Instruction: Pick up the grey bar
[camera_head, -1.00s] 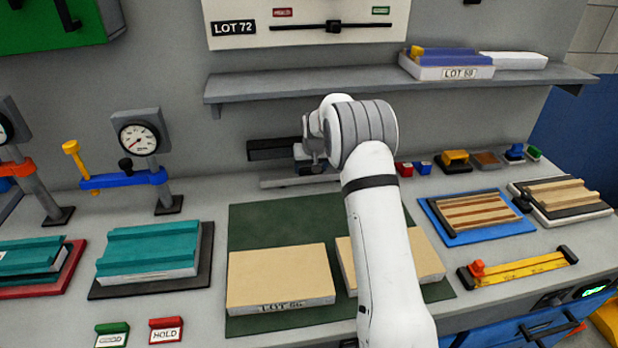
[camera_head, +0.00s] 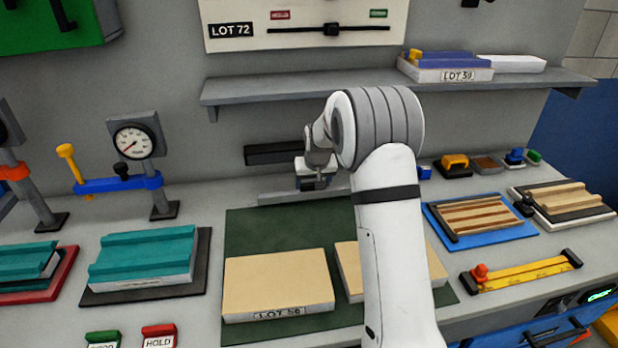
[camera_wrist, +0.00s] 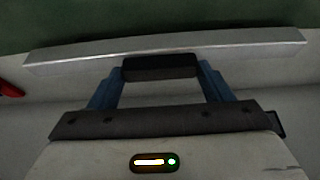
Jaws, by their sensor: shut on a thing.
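The grey bar (camera_head: 278,198) is long, thin and level, just behind the green mat's back edge in the head view. In the wrist view the bar (camera_wrist: 100,55) runs across the top, with the green mat beyond it. My gripper (camera_head: 315,184) is shut on the bar near its middle. In the wrist view its blue fingers and dark tip (camera_wrist: 160,68) meet at the bar's near side. My arm hides part of the bar's right side in the head view. I cannot tell how far the bar is above the bench.
A tan LOT block (camera_head: 278,282) and a second tan block (camera_head: 348,270) lie on the green mat (camera_head: 270,230). A grey shelf (camera_head: 300,92) overhangs behind. A dark bar (camera_head: 272,153) is on the wall. A pressure gauge (camera_head: 134,142) stands left.

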